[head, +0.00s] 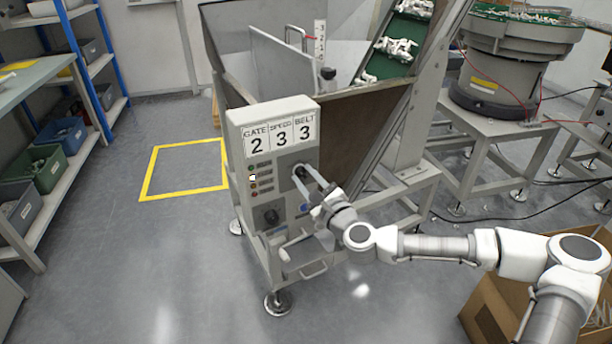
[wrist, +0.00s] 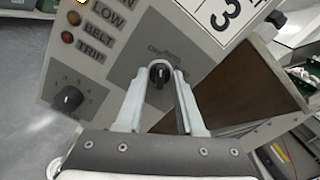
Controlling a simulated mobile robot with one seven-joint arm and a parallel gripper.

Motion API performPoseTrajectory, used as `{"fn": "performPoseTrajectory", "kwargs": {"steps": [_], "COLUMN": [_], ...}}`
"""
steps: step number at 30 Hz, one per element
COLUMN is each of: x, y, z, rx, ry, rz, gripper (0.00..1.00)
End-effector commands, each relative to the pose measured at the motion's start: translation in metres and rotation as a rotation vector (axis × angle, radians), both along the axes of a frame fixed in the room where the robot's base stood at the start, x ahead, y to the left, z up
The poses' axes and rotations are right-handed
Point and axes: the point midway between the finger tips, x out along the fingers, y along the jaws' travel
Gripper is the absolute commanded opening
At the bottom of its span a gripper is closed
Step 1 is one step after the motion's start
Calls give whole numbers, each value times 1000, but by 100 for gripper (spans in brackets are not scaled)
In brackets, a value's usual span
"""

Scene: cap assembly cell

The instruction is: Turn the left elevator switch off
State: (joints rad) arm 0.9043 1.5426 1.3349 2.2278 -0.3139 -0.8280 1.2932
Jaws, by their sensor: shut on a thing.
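The elevator's control box (head: 240,142) stands on the front of the hopper machine, with cards reading GATE 2, SPEED 3 and BELT 3. Its black rotary switch (wrist: 159,73) sits on a dark plate at the upper right of the panel; it is small in the head view (head: 300,170). My gripper (wrist: 163,80) reaches the panel from the right, with one finger on each side of the switch knob, shut on it. The knob's white mark points roughly up in the wrist view. The lettering around it is partly legible, its ends hidden by the fingers.
A second black dial (head: 270,216) with numbers sits lower left on the panel, beside small indicator lights (wrist: 74,18). A handled tray (head: 303,258) juts out below. A cardboard box (head: 490,312) stands at lower right. The floor left of the machine is open.

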Motion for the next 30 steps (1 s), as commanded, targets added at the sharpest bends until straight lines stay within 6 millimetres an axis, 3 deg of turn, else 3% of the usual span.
{"fn": "performPoseTrajectory", "kwargs": {"steps": [12, 29, 30], "x": [0, 0, 0], "y": [0, 0, 0], "z": [0, 0, 0], "rx": [-183, -214, -213], "ry": [-105, -123, -123], "rz": [0, 0, 0], "gripper": [0, 0, 39]}}
